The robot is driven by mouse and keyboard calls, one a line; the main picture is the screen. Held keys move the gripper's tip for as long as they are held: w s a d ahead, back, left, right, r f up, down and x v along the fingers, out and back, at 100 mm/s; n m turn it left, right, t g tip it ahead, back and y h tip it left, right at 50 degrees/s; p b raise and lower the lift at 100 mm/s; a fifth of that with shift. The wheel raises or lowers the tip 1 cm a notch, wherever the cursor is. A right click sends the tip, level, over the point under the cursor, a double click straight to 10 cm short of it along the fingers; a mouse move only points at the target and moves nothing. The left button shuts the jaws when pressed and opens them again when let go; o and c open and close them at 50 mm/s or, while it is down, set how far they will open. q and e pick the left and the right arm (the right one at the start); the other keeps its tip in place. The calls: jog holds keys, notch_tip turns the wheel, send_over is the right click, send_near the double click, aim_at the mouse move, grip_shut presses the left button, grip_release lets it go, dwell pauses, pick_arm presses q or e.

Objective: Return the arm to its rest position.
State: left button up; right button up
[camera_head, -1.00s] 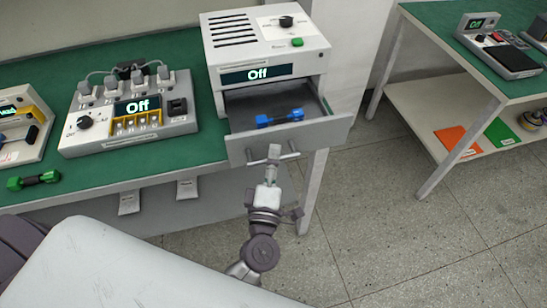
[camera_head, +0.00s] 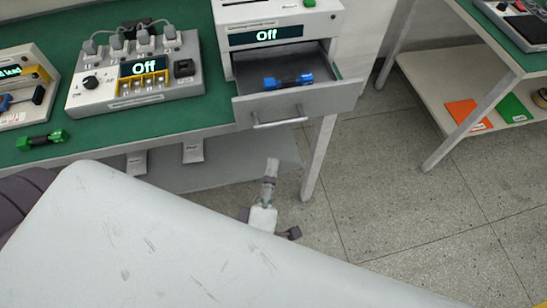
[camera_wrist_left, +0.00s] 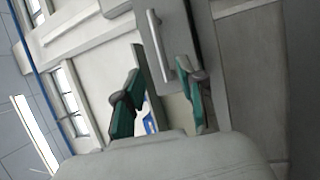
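My left gripper (camera_head: 271,164) hangs below and in front of the open drawer (camera_head: 345,98), apart from its handle (camera_head: 281,121). In the left wrist view its two green-padded fingers (camera_wrist_left: 160,68) stand apart with nothing held between them. The drawer handle (camera_wrist_left: 157,45) shows just beyond them. My right gripper is in neither current view.
The drawer holds a blue dumbbell-shaped part (camera_head: 288,81) and juts past the green table (camera_head: 100,134). A device (camera_head: 135,75) reading "Off" and a green dumbbell-shaped part (camera_head: 42,140) are on the table. A second table (camera_head: 500,55) stands right. Open floor (camera_head: 400,200) lies between.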

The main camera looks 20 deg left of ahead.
dwell(0.5)
pick_arm(q)
jog(key=d+f+m+g+h+p, duration=0.1)
jog(key=d+f+m+g+h, duration=0.15)
jog(key=f+m, duration=0.45)
jog(key=d+f+m+g+h, duration=0.15)
jog(key=f+m+h, duration=0.25)
jog(key=f, duration=0.7)
jog(key=s+a+f+m+g, duration=0.2)
jog(key=s+f+m+g, duration=0.15)
jog(key=f, duration=0.55)
jog(key=s+a+f+m+g, duration=0.2)
jog(key=s+f, duration=0.2)
jog(key=f, duration=0.4)
jog(key=s+a+f+m+g+y, duration=0.1)
jog(key=s+a+f+m+g, duration=0.1)
jog(key=s+a+f+g, duration=0.2)
jog(key=s+a+f+m+g+y+p, duration=0.1)
jog(key=s+a+f+m+g, duration=0.2)
jog(key=s, duration=1.1)
jog(key=a+f+g, duration=0.2)
jog(key=a+f, duration=0.2)
jog(key=f, duration=0.2)
jog(key=shift+s+a+f+y+p, duration=0.25)
jog(key=shift+a+f+y+p, duration=0.05)
jog(key=shift+f+y, duration=0.1)
